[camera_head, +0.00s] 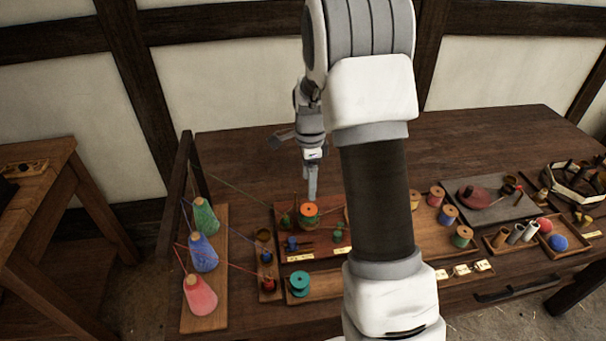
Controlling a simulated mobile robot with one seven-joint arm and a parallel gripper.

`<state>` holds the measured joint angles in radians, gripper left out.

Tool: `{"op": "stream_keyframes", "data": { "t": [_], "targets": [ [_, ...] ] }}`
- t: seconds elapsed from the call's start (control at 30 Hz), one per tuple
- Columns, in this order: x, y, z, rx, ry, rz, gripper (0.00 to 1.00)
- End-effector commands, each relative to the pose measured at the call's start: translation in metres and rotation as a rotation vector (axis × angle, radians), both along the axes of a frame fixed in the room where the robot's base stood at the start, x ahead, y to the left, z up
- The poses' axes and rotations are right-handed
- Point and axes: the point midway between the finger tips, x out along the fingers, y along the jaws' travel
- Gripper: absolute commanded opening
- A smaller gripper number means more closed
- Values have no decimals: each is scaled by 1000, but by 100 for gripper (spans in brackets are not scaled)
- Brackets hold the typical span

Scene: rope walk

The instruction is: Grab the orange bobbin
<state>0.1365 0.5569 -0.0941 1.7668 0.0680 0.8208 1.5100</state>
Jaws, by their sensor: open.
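The orange bobbin (309,211) stands upright on a wooden board left of the table's middle, with a round orange top. My gripper (311,190) points down just above the orange bobbin, its fingers seen edge-on. It is open and holds nothing that I can see. I cannot tell whether a fingertip touches the bobbin's top. My arm hides the part of the table to the right of the bobbin.
Small green and blue spools (291,243) stand close around the bobbin. A teal spool (299,283) is in front. Cones of thread (204,252) stand at the left, with threads strung across. More spools (449,214) stand right of my arm.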

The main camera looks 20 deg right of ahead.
Motion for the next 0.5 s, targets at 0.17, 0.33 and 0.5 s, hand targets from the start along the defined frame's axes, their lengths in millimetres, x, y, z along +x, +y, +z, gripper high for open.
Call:
{"op": "stream_keyframes", "data": {
  "t": [0.17,0.33,0.5],
  "targets": [
    [0,0,-11,0,1,0,85],
    [-1,0,-31,0,2,1,85],
    [-1,0,-56,1,2,1,85]
  ]
}}
